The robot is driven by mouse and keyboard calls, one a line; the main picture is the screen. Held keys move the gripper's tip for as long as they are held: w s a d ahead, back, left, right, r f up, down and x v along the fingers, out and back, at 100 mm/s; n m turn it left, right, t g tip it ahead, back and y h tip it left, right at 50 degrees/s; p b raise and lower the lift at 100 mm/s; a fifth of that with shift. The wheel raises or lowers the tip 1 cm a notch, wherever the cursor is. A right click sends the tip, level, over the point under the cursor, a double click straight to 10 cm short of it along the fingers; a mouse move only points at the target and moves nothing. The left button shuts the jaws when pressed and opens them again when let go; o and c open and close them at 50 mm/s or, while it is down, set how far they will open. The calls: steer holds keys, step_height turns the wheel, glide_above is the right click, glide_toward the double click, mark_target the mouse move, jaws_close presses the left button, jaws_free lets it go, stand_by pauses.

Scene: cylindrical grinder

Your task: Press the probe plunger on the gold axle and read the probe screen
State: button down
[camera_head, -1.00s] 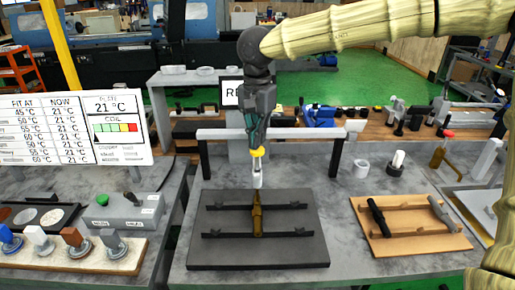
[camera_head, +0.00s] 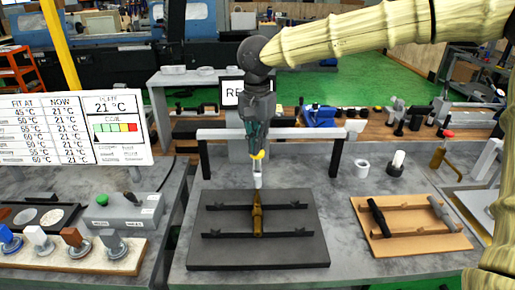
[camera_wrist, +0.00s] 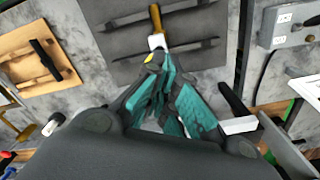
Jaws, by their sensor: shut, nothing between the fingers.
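The gold axle (camera_head: 257,222) lies across two dark rails on the black plate (camera_head: 300,258). It also shows in the wrist view (camera_wrist: 156,17). The probe plunger (camera_head: 257,181), a white piece with a yellow tip above it, stands over the far end of the axle, below the white crossbar. I cannot tell whether plunger and axle touch. My gripper (camera_head: 257,152) is shut and empty, its tip at the yellow top of the plunger. The probe screen (camera_head: 232,92) stands behind; my arm hides most of it, and only the letters "RE" show.
The white crossbar (camera_head: 300,134) on dark posts spans behind the plate, close to my gripper. A tan board (camera_head: 430,242) with dark and grey axles lies at right. At left are a grey control box (camera_head: 125,212) and a temperature board (camera_head: 60,130).

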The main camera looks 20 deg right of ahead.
steer(key=shift+f, duration=1.55)
steer(key=shift+r, duration=0.1)
stand_by(1.0)
step_height(320, 180, up, 8)
steer(key=p, duration=0.9)
stand_by(0.4)
